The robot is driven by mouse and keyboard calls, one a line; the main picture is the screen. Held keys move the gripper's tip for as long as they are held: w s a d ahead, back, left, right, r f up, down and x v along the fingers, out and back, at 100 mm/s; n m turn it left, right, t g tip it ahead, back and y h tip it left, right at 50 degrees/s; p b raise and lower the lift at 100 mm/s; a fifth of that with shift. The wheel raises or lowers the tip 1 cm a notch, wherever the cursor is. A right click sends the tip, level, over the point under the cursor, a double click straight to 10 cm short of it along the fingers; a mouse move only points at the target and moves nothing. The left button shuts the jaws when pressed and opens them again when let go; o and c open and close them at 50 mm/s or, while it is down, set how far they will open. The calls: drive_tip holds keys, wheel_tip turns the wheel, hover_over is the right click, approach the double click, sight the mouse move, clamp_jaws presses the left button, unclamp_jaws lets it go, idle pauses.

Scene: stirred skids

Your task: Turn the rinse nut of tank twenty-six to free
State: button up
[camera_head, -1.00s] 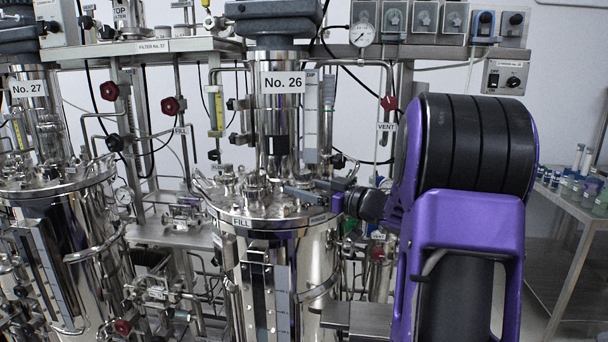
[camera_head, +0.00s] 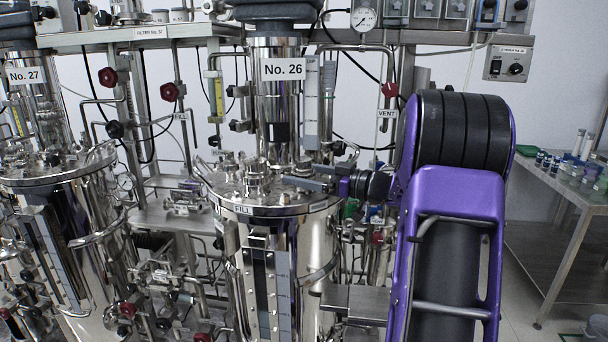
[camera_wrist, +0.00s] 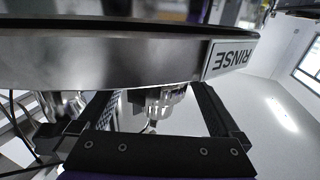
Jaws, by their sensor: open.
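Tank No. 26 (camera_head: 262,265) is a shiny steel vessel in the middle of the head view, with its number plate (camera_head: 284,69) on the column above. My gripper (camera_head: 306,183) reaches in from the right at the right side of its lid. In the wrist view my gripper (camera_wrist: 152,100) is open, one dark finger on each side. A ribbed metal nut-like fitting (camera_wrist: 162,98) shows between the fingers, below a steel rim. An upside-down RINSE label (camera_wrist: 231,57) is on that rim. I cannot tell whether the fingers touch the fitting. The rinse nut is not distinguishable in the head view.
Tank No. 27 (camera_head: 65,240) stands at the left. Pipes and red knobs (camera_head: 169,92) fill the space behind. A VENT tag (camera_head: 387,114) hangs on a pipe right of the column. A steel bench (camera_head: 560,190) with small bottles stands at the far right, with open floor beside it.

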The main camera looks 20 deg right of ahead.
drive_tip(key=shift+s, duration=0.1)
drive_tip(key=v, duration=1.7)
drive_tip(key=shift+b, duration=0.3)
